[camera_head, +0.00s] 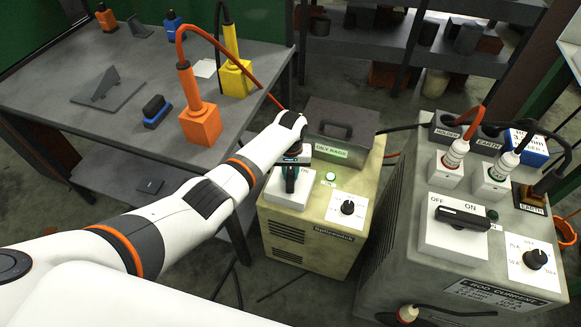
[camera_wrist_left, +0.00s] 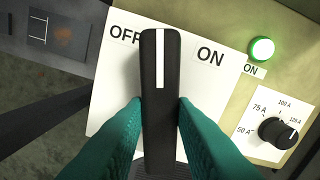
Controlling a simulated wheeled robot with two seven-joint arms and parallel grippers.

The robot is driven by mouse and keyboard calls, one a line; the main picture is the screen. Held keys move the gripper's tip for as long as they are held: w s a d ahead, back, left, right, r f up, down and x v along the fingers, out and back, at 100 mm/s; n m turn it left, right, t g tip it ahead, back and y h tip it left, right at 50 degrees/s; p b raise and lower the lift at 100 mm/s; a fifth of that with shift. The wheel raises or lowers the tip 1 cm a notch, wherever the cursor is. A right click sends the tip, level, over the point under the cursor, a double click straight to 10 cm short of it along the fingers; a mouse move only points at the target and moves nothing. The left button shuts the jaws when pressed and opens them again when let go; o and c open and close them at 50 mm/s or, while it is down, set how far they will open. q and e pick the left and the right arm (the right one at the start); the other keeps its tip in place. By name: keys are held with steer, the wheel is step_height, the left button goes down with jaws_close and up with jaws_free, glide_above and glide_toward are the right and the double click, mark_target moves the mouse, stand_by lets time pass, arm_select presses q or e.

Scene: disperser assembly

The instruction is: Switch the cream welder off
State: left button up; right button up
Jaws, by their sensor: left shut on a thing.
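The cream welder (camera_head: 305,235) stands on the floor in the middle of the head view. Its black switch handle (camera_wrist_left: 160,75) sits on a white OFF/ON plate (camera_wrist_left: 112,85). In the left wrist view the handle's white line points straight up, between the OFF and ON labels. The lamp (camera_wrist_left: 261,49) beside the ON label is lit green. My left gripper (camera_head: 291,178) is at the switch, and its teal fingers (camera_wrist_left: 160,115) are shut on the handle from both sides. My right gripper is not in view.
A grey welder (camera_head: 390,255) with its own OFF/ON switch (camera_head: 462,217) stands to the right. A workbench (camera_head: 60,105) with an orange block (camera_head: 200,126) and a yellow block (camera_head: 236,79) is at the left.

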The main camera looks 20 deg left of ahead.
arm_select(q)
steer(key=n+p, duration=0.1)
steer(key=n, duration=0.2)
steer(key=shift+r, duration=0.2)
steer(key=n+p, duration=0.1)
steer(key=n, duration=0.2)
steer(key=shift+n+p, duration=0.3)
steer(key=shift+p, duration=0.1)
steer(key=n, duration=0.3)
steer(key=shift+f+p, duration=0.1)
steer(key=shift+p, duration=0.25)
steer(key=n, duration=0.4)
steer(key=shift+n, duration=0.3)
steer(key=shift+w, duration=0.1)
steer(key=o, duration=1)
